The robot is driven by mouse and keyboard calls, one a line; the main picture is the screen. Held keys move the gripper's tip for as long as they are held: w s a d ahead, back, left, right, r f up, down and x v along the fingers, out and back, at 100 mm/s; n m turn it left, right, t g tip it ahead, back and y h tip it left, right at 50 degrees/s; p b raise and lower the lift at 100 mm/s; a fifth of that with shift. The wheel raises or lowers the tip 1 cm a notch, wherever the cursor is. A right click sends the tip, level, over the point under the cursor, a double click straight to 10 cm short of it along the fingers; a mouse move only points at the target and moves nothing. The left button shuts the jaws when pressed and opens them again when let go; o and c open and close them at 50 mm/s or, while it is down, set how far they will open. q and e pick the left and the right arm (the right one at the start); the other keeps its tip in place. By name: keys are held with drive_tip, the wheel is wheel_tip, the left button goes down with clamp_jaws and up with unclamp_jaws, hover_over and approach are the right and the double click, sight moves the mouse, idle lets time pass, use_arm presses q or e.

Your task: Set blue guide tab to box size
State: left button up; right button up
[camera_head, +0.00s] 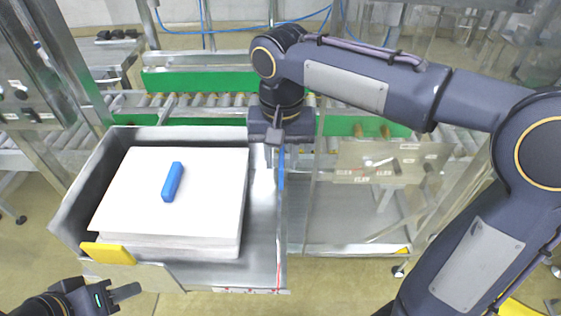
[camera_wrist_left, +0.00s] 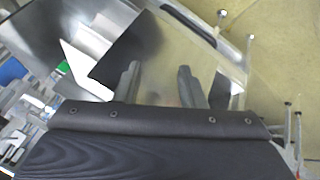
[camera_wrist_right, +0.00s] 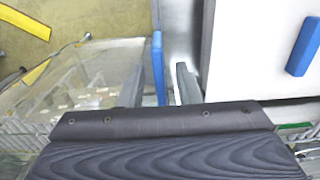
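A thin blue guide tab (camera_head: 281,170) stands upright at the right side of the metal tray. In the right wrist view the blue guide tab (camera_wrist_right: 158,65) appears between the finger positions of my right gripper (camera_wrist_right: 160,85). The right finger shows a gap beside the tab; the left finger is hard to make out. In the head view my right gripper (camera_head: 276,137) is just above the tab. My left gripper (camera_head: 125,294) is low at the left, in front of the tray; in the left wrist view its fingers (camera_wrist_left: 158,82) are apart with nothing between them.
The metal tray (camera_head: 265,240) holds a stack of white sheets (camera_head: 215,195) with a blue block (camera_head: 172,182) on top. A yellow piece (camera_head: 108,253) is at the tray's front left. A roller conveyor (camera_head: 210,104) with green sides runs behind. Clear panels (camera_head: 345,210) stand at right.

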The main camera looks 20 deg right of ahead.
drive_tip(key=shift+f, duration=0.9)
clamp_jaws()
